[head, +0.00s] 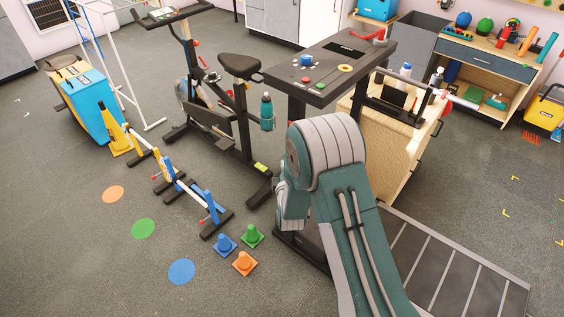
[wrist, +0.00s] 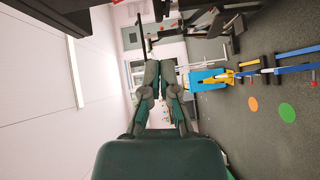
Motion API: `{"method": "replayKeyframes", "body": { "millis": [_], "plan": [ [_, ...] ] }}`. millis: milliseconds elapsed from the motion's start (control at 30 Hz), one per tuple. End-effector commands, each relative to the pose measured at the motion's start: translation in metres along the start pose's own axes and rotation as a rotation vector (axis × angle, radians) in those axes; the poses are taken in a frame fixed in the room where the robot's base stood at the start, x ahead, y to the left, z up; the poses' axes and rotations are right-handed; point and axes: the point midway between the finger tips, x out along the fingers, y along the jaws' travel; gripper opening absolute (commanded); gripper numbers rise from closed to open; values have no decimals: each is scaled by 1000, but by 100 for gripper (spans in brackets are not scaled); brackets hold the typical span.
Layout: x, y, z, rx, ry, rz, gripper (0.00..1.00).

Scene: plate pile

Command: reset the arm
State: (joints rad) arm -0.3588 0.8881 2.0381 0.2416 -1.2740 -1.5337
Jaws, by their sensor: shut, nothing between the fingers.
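My arm shows in the head view as a green-grey, folded shape in the lower middle, its bend standing in front of a dark console. My gripper (wrist: 160,75) shows in the wrist view, with its two dark green fingers side by side and their tips close together. It is shut and empty, pointing into open room. In the head view I cannot make out its fingers.
The dark console (head: 326,70) and a wooden cabinet (head: 392,150) stand close behind my arm. An exercise bike (head: 240,68) is to the left. Small cones (head: 244,264) and low hurdles (head: 170,182) lie on the floor. A treadmill belt (head: 440,270) is at lower right. Front-left floor is mostly clear.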

Motion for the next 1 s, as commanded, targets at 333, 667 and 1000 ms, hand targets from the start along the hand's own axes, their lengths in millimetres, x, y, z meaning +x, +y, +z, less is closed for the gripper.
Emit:
{"method": "replayKeyframes", "body": {
  "millis": [333,667,1000],
  "plan": [
    [1,0,-2,-3,0,0,0],
    [-1,58,11,195,-17,-101,0],
    [-46,146,37,553,-100,-310,0]
  ]
}}
